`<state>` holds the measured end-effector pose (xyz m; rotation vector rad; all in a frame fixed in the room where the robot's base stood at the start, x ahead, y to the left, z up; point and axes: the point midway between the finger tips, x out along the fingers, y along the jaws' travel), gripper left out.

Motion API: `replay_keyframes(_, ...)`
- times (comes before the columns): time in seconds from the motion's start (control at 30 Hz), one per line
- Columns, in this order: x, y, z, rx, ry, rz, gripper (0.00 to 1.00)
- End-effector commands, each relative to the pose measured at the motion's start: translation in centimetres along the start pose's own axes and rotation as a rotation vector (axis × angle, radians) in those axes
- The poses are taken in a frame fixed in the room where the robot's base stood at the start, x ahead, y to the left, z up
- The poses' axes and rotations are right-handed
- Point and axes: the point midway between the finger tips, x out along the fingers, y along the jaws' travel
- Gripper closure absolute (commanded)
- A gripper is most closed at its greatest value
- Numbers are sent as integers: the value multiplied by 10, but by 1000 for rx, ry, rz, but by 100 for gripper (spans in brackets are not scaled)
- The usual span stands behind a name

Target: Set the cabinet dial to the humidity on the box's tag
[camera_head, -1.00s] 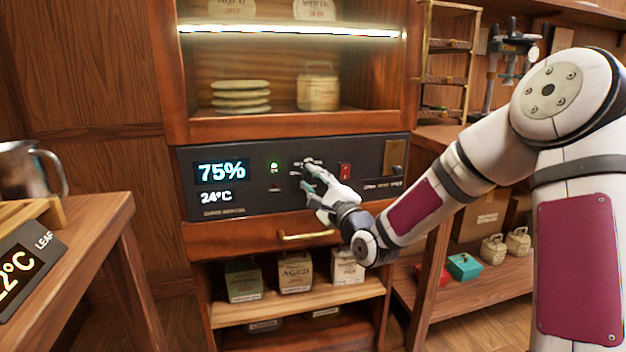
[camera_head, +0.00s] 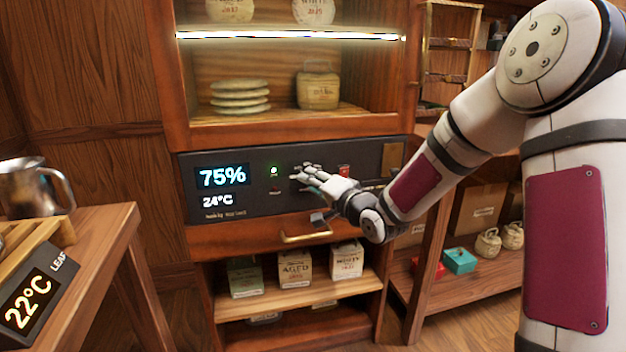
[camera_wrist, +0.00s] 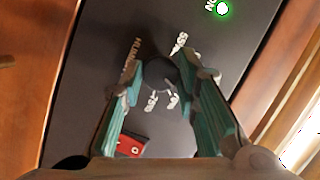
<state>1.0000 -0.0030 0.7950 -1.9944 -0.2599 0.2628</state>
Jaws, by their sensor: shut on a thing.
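The cabinet's dark control panel (camera_head: 230,212) shows 75% (camera_head: 222,177) and 24°C on its display. The black dial (camera_wrist: 186,74) sits between my gripper's teal-padded fingers in the wrist view, with white markings around it. My gripper (camera_head: 306,180) is shut on the dial, which its fingers mostly hide in the head view. The dial's pointer setting is too small to read. Several labelled boxes stand on the shelf below: a green one (camera_head: 245,278), one marked AGED (camera_head: 295,268) and a pale one (camera_head: 346,260). I cannot tell which is the task's box or read a humidity.
A green light (camera_head: 274,170) is lit left of the dial, and a red switch (camera_head: 343,171) is to its right. A drawer handle (camera_head: 306,237) juts out below.

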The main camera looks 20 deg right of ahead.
Motion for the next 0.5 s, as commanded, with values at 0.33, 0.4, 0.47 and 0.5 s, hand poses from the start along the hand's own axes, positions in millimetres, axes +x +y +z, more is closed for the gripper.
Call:
replay_keyframes(0.33, 0, -3, 0, -314, -21, 96, 99)
replay_keyframes(0.4, 0, -3, 1, -377, -27, 116, 99)
replay_keyframes(0.47, 0, -3, 0, -432, -29, 133, 99)
replay_keyframes(0.5, 0, -3, 1, -469, -32, 143, 99)
